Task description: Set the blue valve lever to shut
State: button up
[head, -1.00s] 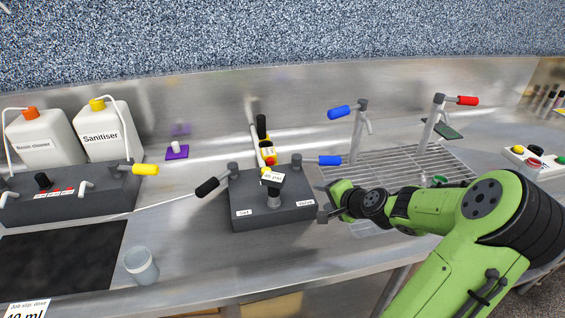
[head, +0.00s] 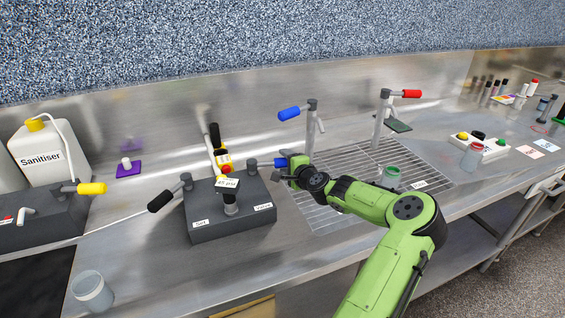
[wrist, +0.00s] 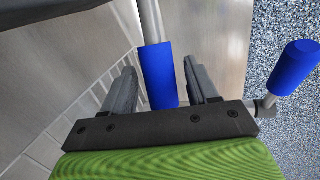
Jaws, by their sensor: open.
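The blue valve lever (head: 281,162) sticks out to the right from a post on the dark block (head: 235,225), above the label reading "Valve" (head: 264,207). My gripper (head: 287,173) is at the lever's outer end and partly hides it in the head view. In the wrist view the lever's blue grip (wrist: 158,72) lies between my two open fingers, with a gap visible on each side. The fingers do not appear to press on it.
A tap with another blue handle (head: 289,114) stands close behind my gripper; a tap with a red handle (head: 411,94) is farther right. A drain grid (head: 345,165) lies under my arm.

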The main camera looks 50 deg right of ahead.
jog(key=x, duration=0.2)
jog(key=shift+w+d+f, duration=0.1)
jog(key=shift+w+d, duration=0.05)
jog(key=shift+w, duration=0.15)
grip_shut()
